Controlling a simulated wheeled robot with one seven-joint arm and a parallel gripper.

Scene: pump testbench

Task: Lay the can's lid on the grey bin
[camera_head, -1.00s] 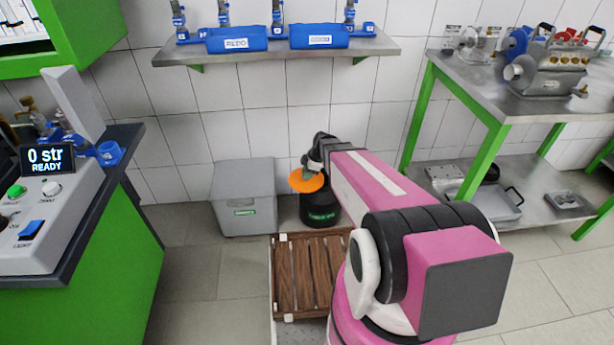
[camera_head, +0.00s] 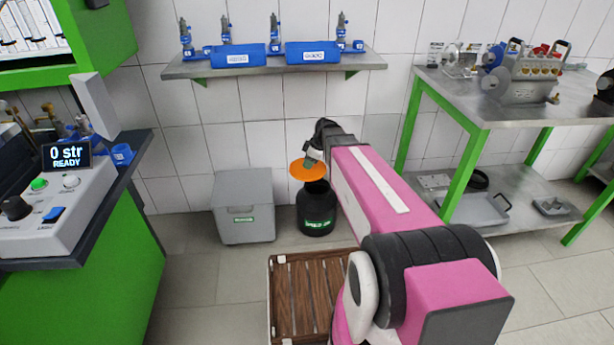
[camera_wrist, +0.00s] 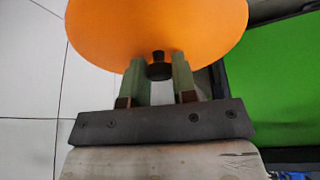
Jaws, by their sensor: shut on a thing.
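The can's lid is an orange disc (camera_head: 308,170) with a dark knob, and it also fills the top of the wrist view (camera_wrist: 158,28). My gripper (camera_wrist: 159,72) is shut on the lid's dark knob between its two greenish fingers. In the head view my gripper (camera_head: 312,156) holds the lid in the air, above and slightly left of the can. The black can (camera_head: 317,212) with a green label stands on the floor, its top uncovered. The grey bin (camera_head: 246,222) with a closed flat top and a green label stands just left of the can. Nothing lies on the bin's top.
A slatted wooden pallet (camera_head: 306,300) lies in front of the can. A green cabinet with a control panel (camera_head: 60,205) stands at the left. A wall shelf (camera_head: 275,66) with blue parts hangs above. A green-legged steel table (camera_head: 490,105) stands at the right.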

